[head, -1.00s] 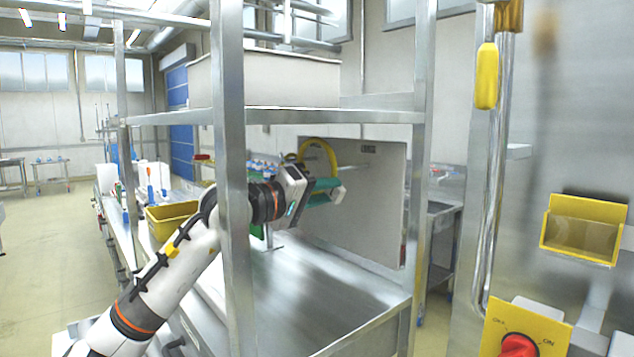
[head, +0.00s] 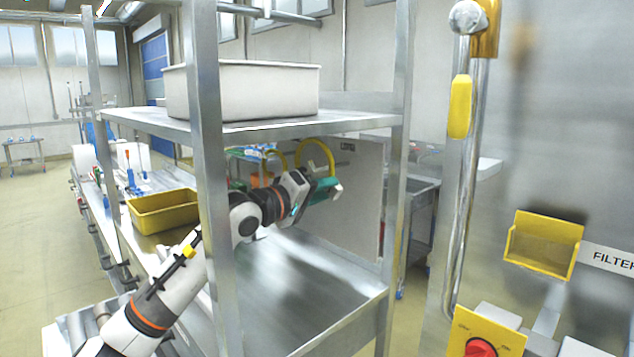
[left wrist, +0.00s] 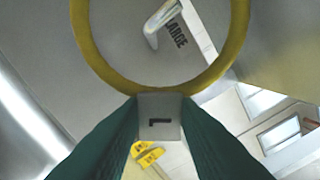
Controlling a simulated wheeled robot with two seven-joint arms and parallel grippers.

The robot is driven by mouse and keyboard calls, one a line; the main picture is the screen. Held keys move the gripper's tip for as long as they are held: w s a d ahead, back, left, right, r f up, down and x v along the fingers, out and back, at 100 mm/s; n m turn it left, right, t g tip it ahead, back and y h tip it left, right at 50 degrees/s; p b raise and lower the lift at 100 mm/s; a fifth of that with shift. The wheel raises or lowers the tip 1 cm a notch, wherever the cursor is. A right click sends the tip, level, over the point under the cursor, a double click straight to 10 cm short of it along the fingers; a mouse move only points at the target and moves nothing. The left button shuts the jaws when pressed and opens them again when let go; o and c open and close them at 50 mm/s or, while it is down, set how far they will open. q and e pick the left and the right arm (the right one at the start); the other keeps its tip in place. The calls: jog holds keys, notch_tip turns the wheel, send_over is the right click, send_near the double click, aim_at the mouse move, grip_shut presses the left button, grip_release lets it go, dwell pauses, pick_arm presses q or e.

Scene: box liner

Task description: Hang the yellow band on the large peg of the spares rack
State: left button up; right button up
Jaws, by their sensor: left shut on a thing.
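My left gripper (head: 326,190) reaches through the shelf frame toward the pale rack panel (head: 362,205). Its teal fingers are shut on a small grey block marked "L" (left wrist: 160,120), at the lower edge of the yellow band (left wrist: 95,62). The band stands up from the fingers and also shows in the head view (head: 331,152). In the wrist view, a pale peg (left wrist: 156,28) beside the label "LARGE" (left wrist: 177,36) shows within the band's opening. I cannot tell whether the peg passes through the band. My right gripper is not in view.
A steel shelf post (head: 207,170) stands before my left arm. An upper shelf (head: 260,128) bearing a white tub (head: 250,92) is above it. A yellow bin (head: 160,213) sits left. Another yellow arc (head: 278,152) shows behind the gripper. The lower steel surface is mostly clear.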

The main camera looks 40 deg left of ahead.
pick_arm(q)
jog(key=shift+w+d+r+p, duration=0.1)
jog(key=shift+w+r+p, duration=0.1)
jog(key=shift+w+p, duration=1.1)
jog(key=shift+f, duration=0.3)
jog(key=shift+w+f+b, duration=0.15)
jog(key=shift+f+b, duration=1.9)
jog(key=shift+b, duration=0.25)
jog(key=o, duration=1.6)
